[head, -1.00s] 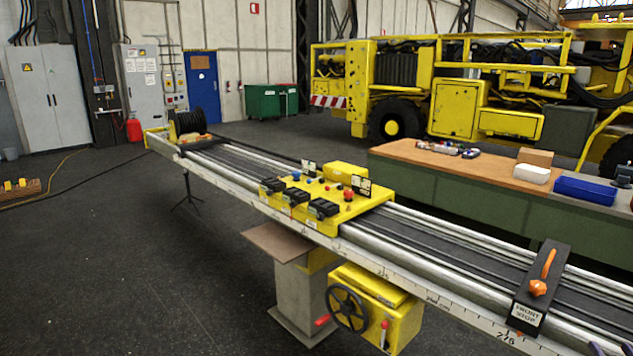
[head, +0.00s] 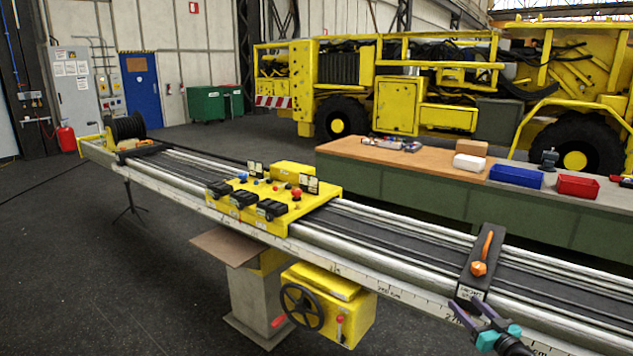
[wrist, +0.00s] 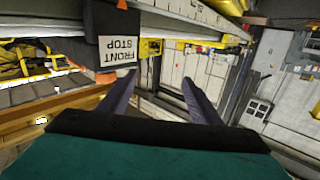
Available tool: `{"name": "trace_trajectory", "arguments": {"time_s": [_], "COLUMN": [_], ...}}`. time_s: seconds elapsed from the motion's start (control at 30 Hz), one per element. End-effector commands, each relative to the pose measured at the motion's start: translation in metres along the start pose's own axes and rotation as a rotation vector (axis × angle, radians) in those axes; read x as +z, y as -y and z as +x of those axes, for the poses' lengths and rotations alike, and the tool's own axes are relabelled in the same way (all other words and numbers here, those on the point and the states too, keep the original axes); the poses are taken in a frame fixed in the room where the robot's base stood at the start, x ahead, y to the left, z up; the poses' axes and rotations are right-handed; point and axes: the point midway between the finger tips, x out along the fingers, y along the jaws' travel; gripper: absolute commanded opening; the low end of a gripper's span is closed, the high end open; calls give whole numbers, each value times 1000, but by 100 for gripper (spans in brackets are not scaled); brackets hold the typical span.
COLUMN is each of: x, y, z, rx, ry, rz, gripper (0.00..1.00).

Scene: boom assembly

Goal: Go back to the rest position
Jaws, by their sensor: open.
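My gripper (head: 472,311) shows at the lower right of the head view, beside the near edge of the boom rail (head: 385,281). Its two dark fingers are spread and empty. In the wrist view my gripper (wrist: 157,88) is also open, with nothing between the fingers. The black front stop (head: 479,266) with an orange handle sits across the rail just above and behind the fingers. Its white "FRONT STOP" label (wrist: 118,50) shows close ahead in the wrist view. I cannot tell whether a finger touches it.
A yellow control carriage (head: 275,203) sits mid-rail, above a handwheel box (head: 328,303). A workbench (head: 430,195) with a blue bin (head: 516,176) and a red bin (head: 578,186) stands behind. Open dark floor (head: 90,270) lies at left.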

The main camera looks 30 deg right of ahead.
Motion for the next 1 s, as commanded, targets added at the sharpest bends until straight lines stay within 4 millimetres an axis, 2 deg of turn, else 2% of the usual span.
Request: {"name": "trace_trajectory", "arguments": {"time_s": [0.03,0.1,0.4,0.7,1.0], "x": [7,15,44,75,109], "y": [17,38,134,224,308], "z": [14,30,89,134,166], "rx": [-30,-66,-208,-293,-327], "ry": [5,11,21,35,63], "rz": [7,16,69,135,189], "gripper": [58,58,58,58,58]}}
